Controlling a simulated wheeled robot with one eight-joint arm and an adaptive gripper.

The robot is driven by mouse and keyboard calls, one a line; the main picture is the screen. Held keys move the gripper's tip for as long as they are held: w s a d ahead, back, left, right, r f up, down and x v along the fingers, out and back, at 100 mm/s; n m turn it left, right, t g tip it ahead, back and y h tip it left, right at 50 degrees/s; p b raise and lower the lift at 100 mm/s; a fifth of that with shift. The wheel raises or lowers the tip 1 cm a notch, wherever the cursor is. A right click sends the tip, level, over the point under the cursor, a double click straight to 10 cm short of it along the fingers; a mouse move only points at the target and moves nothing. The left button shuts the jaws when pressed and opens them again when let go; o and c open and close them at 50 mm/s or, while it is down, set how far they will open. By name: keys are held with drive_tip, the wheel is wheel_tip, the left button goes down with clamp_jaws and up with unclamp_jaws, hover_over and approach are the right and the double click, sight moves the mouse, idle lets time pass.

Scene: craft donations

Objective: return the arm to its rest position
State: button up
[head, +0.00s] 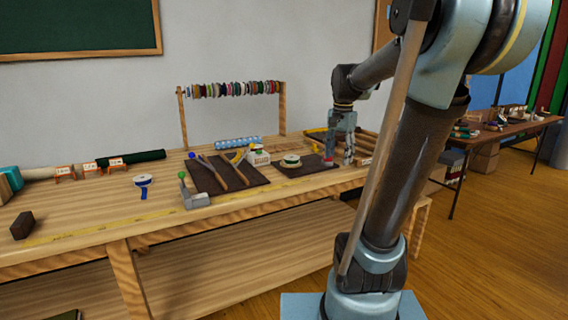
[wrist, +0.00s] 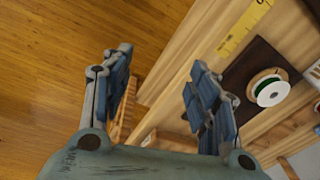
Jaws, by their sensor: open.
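My gripper (head: 340,160) hangs at the end of my bent arm, over the right part of the workbench (head: 110,217). It points down, close to the right edge of a dark mat (head: 318,169). In the wrist view, my gripper (wrist: 160,82) has its two fingers spread apart with nothing between them. The bench's front edge and the wooden floor (wrist: 75,45) show beyond and between the fingers. The gap between the fingertips and the bench top cannot be told exactly.
A spool with a green rim (head: 291,161) lies on the mat left of my gripper. A shallow wooden tray (head: 366,142) stands behind it on the right. A thread rack (head: 182,118), a larger dark mat (head: 222,177) with tools and a yellow measuring strip (head: 100,232) lie further left.

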drive_tip(key=s+f+n+t, duration=0.1)
drive_tip(key=s+f+n, duration=0.8)
drive_tip(key=s+f, duration=0.9)
drive_tip(key=s, duration=0.3)
drive_tip(key=shift+d, duration=0.1)
drive_tip(key=shift+w+f, duration=0.15)
drive_tip(key=shift+w, duration=0.35)
